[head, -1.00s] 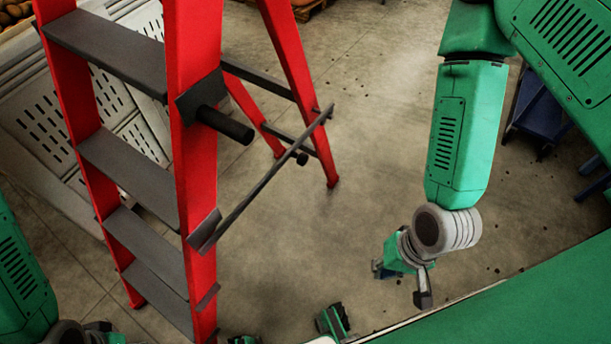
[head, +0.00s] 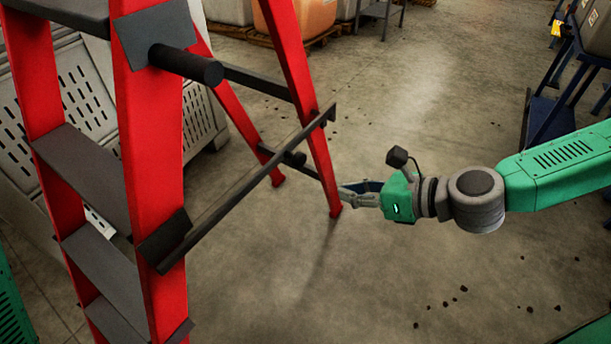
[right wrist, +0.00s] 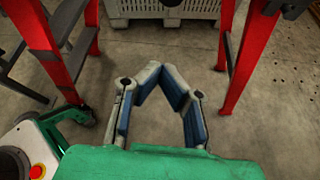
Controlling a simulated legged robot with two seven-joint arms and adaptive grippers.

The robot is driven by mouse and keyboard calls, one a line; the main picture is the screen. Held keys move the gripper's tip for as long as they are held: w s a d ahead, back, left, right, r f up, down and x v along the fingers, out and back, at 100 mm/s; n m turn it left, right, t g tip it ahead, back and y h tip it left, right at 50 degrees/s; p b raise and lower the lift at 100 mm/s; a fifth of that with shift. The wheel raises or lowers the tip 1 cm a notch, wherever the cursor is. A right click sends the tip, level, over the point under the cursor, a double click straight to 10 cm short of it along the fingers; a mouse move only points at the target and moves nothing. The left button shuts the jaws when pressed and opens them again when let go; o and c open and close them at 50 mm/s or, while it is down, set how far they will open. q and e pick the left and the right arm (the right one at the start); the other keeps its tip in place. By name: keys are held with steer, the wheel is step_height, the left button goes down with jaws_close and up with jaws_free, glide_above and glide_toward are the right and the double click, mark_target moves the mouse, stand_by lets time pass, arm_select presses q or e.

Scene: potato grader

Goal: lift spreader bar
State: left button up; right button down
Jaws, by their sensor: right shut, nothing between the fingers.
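A red stepladder (head: 155,190) stands open on the left with dark treads. The dark, thin spreader bar (head: 240,190) slants from its near rail up to its far leg. A thick black cylinder (head: 185,64) sticks out of the near rail above the bar. My right gripper (head: 350,195) is just right of the far red leg, lower in the picture than the bar's far end, and looks apart from the bar. In the right wrist view its blue-padded fingers (right wrist: 164,78) are shut with nothing between them, between two red ladder legs. My left gripper is out of view.
A grey slotted crate (head: 85,95) stands behind the ladder, and an orange bin (head: 305,18) on a pallet stands at the back. A blue cart (head: 550,115) is at the right. The concrete floor (head: 330,285) right of the ladder is mostly clear, with small dark crumbs.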

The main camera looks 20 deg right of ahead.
steer(key=w+a+b, duration=0.3)
steer(key=w+a, duration=0.3)
steer(key=w, duration=0.1)
steer(key=shift+w+f, duration=0.15)
steer(key=shift+f, duration=0.15)
stand_by(0.4)
steer(key=shift+w+d+r, duration=0.1)
